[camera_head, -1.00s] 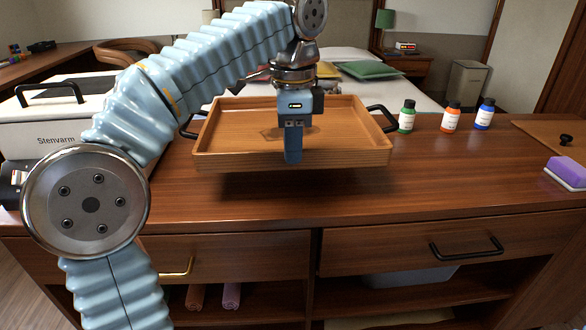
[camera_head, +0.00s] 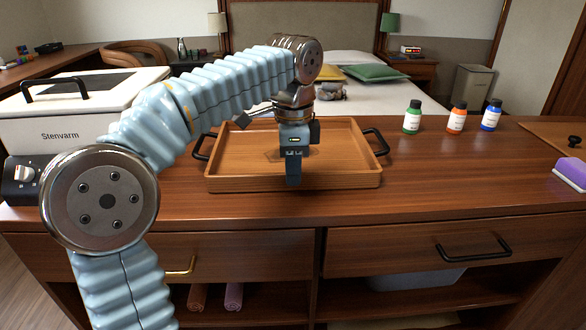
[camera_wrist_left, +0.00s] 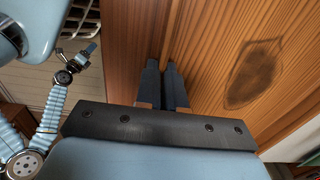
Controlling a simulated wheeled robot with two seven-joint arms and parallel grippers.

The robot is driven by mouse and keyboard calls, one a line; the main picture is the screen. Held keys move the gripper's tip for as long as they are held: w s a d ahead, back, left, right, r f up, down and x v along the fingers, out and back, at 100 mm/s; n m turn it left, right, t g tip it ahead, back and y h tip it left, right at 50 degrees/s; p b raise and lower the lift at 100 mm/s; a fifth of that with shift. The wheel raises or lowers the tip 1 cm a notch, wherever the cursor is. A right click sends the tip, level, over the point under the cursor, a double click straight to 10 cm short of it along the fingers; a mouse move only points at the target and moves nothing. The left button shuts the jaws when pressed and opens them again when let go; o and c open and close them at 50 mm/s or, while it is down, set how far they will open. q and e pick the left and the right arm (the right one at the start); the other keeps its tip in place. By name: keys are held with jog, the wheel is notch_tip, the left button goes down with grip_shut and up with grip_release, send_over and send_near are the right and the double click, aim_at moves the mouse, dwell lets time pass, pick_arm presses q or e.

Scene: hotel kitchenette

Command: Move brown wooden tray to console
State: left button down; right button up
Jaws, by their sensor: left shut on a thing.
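The brown wooden tray (camera_head: 340,180) is a shallow rectangular box with black side handles. It sits level at the wooden console top (camera_head: 430,190), with only a thin shadow under its front edge; I cannot tell whether it fully touches. My left gripper (camera_head: 293,172) is shut on the middle of the tray's near wall. The left wrist view shows its fingers (camera_wrist_left: 163,85) closed on that wall, with the tray's floor and a dark oval mark (camera_wrist_left: 252,75) beside them. My right gripper (camera_wrist_left: 88,50) shows small at the left of the wrist view; its jaws are unclear.
A white Stenvarm box (camera_head: 75,125) stands left of the tray. Green (camera_head: 412,118), orange (camera_head: 456,118) and blue (camera_head: 490,116) bottles stand to the right. A purple sponge-like block (camera_head: 571,172) lies at the right edge. The counter between tray and block is clear.

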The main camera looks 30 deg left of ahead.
pick_arm(q)
jog(key=c, duration=1.2)
grip_release()
jog(key=shift+c, duration=0.2)
notch_tip(320, 180, up, 12)
jog(key=p, duration=0.2)
jog(key=shift+s, duration=0.1)
